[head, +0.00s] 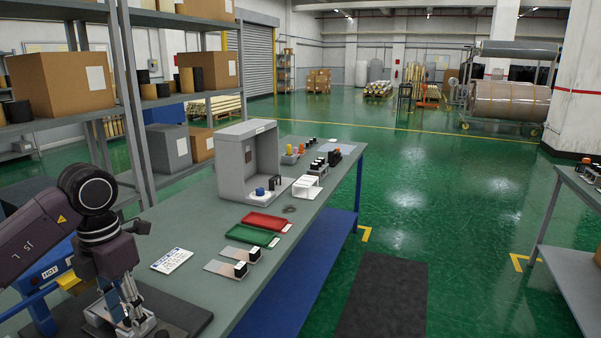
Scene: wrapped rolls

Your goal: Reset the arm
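My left arm comes in from the left edge, with dark joints and a round black-and-grey wrist. My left gripper (130,318) points down over a dark mat (185,312) at the near left end of the grey workbench (205,215). Its metal fingers stand close together, and small pale metal parts show around them. I cannot tell whether the fingers are open or shut, or whether anything is between them. My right arm and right gripper are not in view.
A blue unit marked HOT (48,270) stands beside my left arm. A white card (172,260), a green tray (253,235), a red tray (267,222) and a grey booth (235,165) are on the bench. Shelves with boxes (65,85) stand behind. The green floor at right is mostly clear.

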